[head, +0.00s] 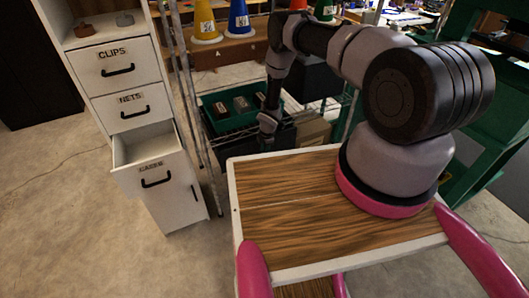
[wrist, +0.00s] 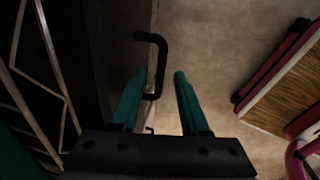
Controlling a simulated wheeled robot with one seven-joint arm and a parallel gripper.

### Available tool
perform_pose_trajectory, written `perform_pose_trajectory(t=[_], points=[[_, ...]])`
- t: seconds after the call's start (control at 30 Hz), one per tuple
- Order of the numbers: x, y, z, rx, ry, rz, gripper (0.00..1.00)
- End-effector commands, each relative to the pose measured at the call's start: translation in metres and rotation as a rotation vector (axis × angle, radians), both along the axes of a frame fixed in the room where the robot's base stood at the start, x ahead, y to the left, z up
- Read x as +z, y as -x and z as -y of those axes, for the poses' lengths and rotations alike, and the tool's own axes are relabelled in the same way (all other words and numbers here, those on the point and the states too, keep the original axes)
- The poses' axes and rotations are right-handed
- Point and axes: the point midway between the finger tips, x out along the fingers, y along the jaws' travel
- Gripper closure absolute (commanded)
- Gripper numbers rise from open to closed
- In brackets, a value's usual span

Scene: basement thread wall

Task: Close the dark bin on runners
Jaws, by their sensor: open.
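The dark bin (head: 284,137) sits low in the wire rack, below the green tray, and is partly hidden behind my gripper (head: 268,125) in the head view. In the wrist view the bin's dark front (wrist: 108,50) fills the left middle, with a black bar handle (wrist: 162,62) standing out from it. My gripper (wrist: 160,74) is open, its two teal fingers pointing at the front. The handle shows between the fingertips, nearer the left one; I cannot tell whether it touches. How far the bin stands out is not clear.
The green tray (head: 228,108) with small boxes is on the rack above. A cardboard box (head: 313,133) is right of the bin. A white cabinet (head: 120,80) at left has its lowest drawer (head: 146,148) pulled open. Bare floor (head: 75,215) lies at front left.

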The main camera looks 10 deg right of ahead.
Motion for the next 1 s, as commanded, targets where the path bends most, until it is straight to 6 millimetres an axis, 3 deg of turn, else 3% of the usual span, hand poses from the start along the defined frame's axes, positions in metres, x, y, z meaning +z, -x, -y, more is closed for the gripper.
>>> perform_pose_trajectory(t=[0.13,0.4,0.43,0.53,0.57,1.0], points=[[-0.0099,-0.0013,0.0001,-0.002,0.000,-0.001,0.55],[-0.0111,-0.0019,-0.0002,-0.002,0.000,0.000,0.55],[-0.0111,-0.0019,-0.0002,-0.002,0.000,0.000,0.59],[-0.0110,-0.0019,-0.0002,-0.002,0.000,0.000,0.97],[-0.0110,-0.0019,-0.0002,-0.002,0.000,0.000,1.00],[-0.0108,-0.0020,-0.0004,-0.002,0.000,0.000,1.00]])
